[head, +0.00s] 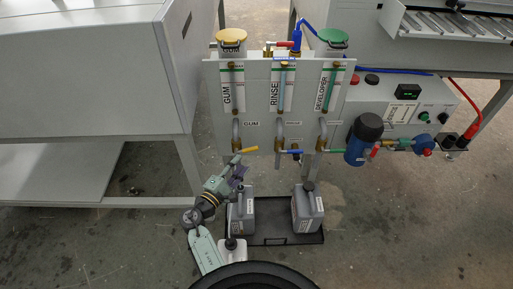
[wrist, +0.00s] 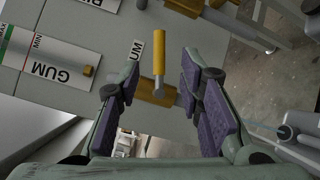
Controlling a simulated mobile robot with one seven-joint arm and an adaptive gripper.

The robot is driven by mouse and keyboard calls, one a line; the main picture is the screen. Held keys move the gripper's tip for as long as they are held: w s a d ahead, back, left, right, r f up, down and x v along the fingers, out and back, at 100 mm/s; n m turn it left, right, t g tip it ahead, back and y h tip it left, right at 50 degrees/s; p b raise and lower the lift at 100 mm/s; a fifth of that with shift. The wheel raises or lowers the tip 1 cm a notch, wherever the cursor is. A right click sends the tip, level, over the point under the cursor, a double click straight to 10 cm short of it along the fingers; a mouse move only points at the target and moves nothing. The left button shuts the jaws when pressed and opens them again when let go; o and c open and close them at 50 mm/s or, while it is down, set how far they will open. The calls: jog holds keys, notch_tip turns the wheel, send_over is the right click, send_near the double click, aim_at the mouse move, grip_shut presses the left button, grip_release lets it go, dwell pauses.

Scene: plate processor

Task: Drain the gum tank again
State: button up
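The gum tank stands at the left of the panel, with a yellow cap (head: 230,36) and a GUM gauge (head: 231,88). Below it, the yellow valve handle (head: 247,151) lies roughly sideways across its pipe, beside the lower GUM label. In the wrist view the yellow handle (wrist: 159,52) and the brass valve body (wrist: 157,93) show between my fingers' lines. My gripper (head: 238,172) is just below the gum valve. Its purple-padded fingers (wrist: 158,98) are wide apart, one on each side of the brass valve, and hold nothing that I can see.
RINSE and DEVELOPER gauges with blue (head: 289,152) and green (head: 333,151) valve handles are to the right. Grey canisters (head: 242,215) (head: 307,210) stand in a black tray (head: 280,238) below. A blue filter housing (head: 363,140) and control box (head: 405,105) are right.

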aim_at(252, 149)
jog(key=p+x, duration=0.1)
jog(key=x, duration=0.8)
jog(key=shift+w+d+p, duration=0.15)
jog(key=shift+w+p, duration=0.1)
jog(key=shift+p, duration=0.05)
grip_shut()
dwell(0.4)
